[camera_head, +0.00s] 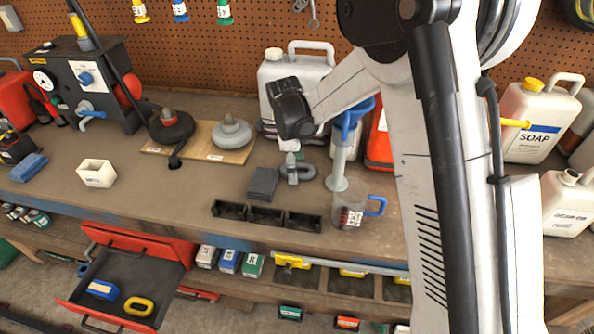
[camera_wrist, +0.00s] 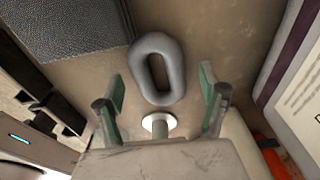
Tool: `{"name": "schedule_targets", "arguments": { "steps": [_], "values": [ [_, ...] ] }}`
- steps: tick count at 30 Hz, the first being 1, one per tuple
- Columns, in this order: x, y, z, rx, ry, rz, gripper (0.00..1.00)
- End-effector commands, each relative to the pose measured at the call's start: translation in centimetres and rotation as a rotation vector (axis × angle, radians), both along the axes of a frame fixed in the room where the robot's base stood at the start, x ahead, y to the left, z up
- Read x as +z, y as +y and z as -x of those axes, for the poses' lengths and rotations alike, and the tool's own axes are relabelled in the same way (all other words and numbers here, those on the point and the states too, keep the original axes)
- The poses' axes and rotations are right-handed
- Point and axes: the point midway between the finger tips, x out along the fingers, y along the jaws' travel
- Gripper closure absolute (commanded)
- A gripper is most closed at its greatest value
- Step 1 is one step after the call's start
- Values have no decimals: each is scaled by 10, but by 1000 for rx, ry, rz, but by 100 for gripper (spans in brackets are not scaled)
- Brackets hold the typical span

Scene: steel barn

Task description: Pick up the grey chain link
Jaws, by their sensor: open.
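The grey chain link (camera_wrist: 138,72), a thick oval ring with an open middle, lies flat on the workbench in the wrist view. It is just beyond and between the fingertips of my gripper (camera_wrist: 161,88), with its long side running away from the gripper. The two fingers with green pads are spread apart, one on each side, with nothing between them touching the link. In the head view the link (camera_head: 306,175) is partly hidden beneath my gripper (camera_head: 290,158), which points down at the bench.
A dark grey block (camera_head: 262,184) lies close to the link's left. A black compartment tray (camera_head: 267,216) is in front. A white canister (camera_head: 290,75) stands behind. An open red drawer (camera_head: 130,275) is below.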

Motion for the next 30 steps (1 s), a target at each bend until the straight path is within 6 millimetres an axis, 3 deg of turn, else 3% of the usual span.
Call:
{"name": "schedule_targets", "arguments": {
  "steps": [9,25,30],
  "values": [
    [-5,-1,0,0,0,0,26],
    [-5,-1,0,0,0,0,97],
    [-5,-1,0,0,0,0,100]
  ]
}}
